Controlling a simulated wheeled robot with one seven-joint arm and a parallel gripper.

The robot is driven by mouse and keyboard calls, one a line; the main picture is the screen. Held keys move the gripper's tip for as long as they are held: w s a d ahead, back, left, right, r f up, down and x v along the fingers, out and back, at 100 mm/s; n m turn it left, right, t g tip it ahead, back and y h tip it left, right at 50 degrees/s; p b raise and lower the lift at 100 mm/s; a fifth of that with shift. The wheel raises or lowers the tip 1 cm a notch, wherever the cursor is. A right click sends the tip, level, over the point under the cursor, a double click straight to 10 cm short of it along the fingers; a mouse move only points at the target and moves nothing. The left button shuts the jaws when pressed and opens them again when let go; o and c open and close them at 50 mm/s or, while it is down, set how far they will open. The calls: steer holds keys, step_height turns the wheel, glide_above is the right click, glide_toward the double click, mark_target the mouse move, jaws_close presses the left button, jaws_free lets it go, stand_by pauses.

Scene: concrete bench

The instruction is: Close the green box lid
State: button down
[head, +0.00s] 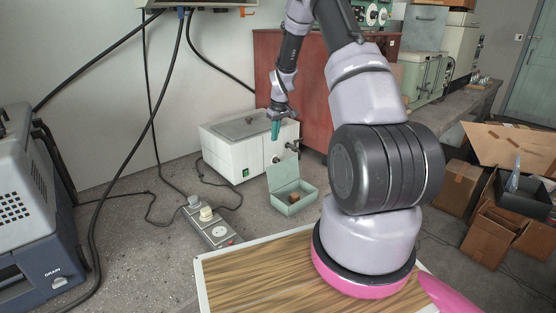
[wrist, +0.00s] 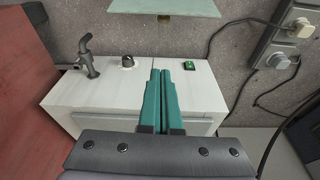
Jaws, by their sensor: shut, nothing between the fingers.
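The green box (head: 308,200) sits on the concrete bench in the head view, in front of a white machine. Its lid (head: 282,174) stands open, raised at the box's back left. A small brown item (head: 293,198) lies inside. My gripper (head: 275,134) is above and behind the lid, over the white machine, apart from the box. Its teal fingers are together and empty, also in the wrist view (wrist: 164,75). A pale green panel, likely the lid (wrist: 165,6), shows at the wrist view's top edge; the rest of the box is out of that view.
The white machine (head: 228,157) with a tap stands directly behind the box; it fills the middle of the wrist view (wrist: 100,100). A power strip (head: 213,228) with cables lies left of the box. A wood-grain surface (head: 255,275) is in front.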

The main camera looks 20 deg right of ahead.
mark_target(282, 172)
steer(key=d+x, duration=0.1)
steer(key=x, duration=1)
steer(key=shift+s+d+r, duration=0.1)
steer(key=shift+s, duration=0.95)
steer(key=shift+s+d+r, duration=0.1)
steer(key=shift+s, duration=0.95)
